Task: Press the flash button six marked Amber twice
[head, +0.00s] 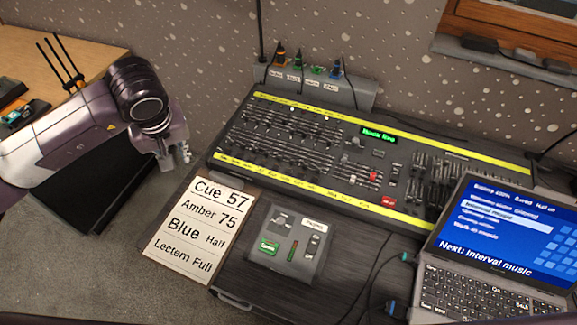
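The lighting desk (345,150) stands on the dark table, with rows of faders between two yellow label strips. A row of small labels runs along its front yellow strip (270,172). The lettering there is too small to read, so I cannot pick out the flash button marked Amber. My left gripper (182,154) hangs off the desk's left front corner, above and behind the cue card. It is apart from the desk and holds nothing that I can see; its fingers are too small to judge. My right gripper is out of view.
A cue card (203,228) reading "Cue 57, Amber 75, Blue Half, Lectern Full" lies in front of the desk. A small grey control box (289,238) sits beside it. An open laptop (500,245) covers the right front. Cables run between box and laptop. A connector panel (340,95) stands behind.

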